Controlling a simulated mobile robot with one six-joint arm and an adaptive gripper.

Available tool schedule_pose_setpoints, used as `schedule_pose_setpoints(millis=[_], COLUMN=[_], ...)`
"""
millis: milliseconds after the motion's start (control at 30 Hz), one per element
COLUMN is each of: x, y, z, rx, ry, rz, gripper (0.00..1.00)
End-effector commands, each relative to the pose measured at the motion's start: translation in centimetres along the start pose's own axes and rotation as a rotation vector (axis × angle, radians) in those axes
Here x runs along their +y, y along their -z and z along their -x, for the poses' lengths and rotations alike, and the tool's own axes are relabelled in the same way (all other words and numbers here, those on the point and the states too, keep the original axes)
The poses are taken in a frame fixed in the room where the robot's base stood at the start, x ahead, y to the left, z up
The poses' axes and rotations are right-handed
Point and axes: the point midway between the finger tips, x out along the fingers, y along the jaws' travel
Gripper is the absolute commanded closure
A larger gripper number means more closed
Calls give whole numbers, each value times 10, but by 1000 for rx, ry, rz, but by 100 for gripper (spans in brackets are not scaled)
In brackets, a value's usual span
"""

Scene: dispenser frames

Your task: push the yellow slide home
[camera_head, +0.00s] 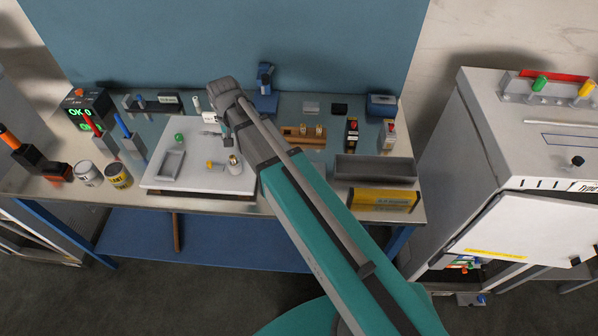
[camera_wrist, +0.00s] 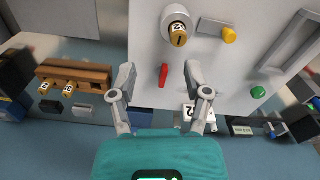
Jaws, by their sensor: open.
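The yellow slide, seen as a small yellow knob (camera_head: 210,164) at the end of a short grey bar, is on the white board (camera_head: 190,187). In the wrist view the yellow knob (camera_wrist: 229,36) is at the upper right, beside a white round holder (camera_wrist: 177,14) with a brass numbered piece. My gripper (camera_head: 226,136) is over the back right part of the board. In the wrist view my gripper (camera_wrist: 159,70) is open and empty, with a small red piece (camera_wrist: 163,75) seen between its fingers. The knob is outside the fingers and apart from them.
A green knob (camera_wrist: 258,92) and a grey tray (camera_head: 170,164) are also on the board. A wooden rack (camera_wrist: 75,76) with brass pieces, a grey bin (camera_head: 375,170) and a yellow box (camera_head: 383,199) stand to the board's right in the head view. Cans stand left.

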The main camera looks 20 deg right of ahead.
Motion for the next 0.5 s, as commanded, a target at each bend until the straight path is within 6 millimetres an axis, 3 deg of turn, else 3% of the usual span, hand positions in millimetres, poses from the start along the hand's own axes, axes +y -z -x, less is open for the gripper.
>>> schedule_pose_setpoints(millis=[500], x=[67], y=[-29], z=[-20], rx=[0], ry=[0], rz=[38], gripper=[37])
